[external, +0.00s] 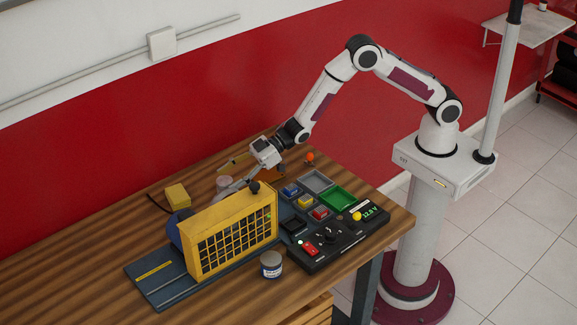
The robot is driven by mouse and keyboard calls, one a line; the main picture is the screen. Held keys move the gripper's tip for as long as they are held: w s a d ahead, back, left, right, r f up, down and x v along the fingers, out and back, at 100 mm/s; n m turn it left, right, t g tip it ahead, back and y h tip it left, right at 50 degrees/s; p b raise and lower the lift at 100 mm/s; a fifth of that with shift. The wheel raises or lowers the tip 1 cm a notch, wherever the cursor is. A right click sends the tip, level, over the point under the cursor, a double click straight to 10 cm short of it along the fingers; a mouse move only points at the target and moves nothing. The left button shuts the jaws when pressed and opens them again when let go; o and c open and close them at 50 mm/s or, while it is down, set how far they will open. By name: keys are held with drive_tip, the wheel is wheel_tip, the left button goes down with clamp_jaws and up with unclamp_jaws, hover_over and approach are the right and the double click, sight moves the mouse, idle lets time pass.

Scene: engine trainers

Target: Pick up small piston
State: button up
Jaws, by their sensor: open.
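My gripper (240,184) reaches down and to the left over the table, just behind the yellow slatted box. It is open, and its fingertips are small and partly hidden by the box. I cannot pick out the small piston for certain. A small pale pinkish round piece (224,182) sits by the fingers and may be part of it. I cannot tell whether the fingers touch it.
The yellow slatted box (234,233) stands on a dark mat (158,286) in front of my gripper. A yellow block (177,195) lies at left. Colored trays (338,198), a black control panel (318,252) and a tin (271,265) are at right and front. The table's (105,270) front left is bare.

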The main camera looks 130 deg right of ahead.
sight(223, 182)
drive_tip(key=shift+x, duration=1.15)
drive_tip(key=c, duration=1.4)
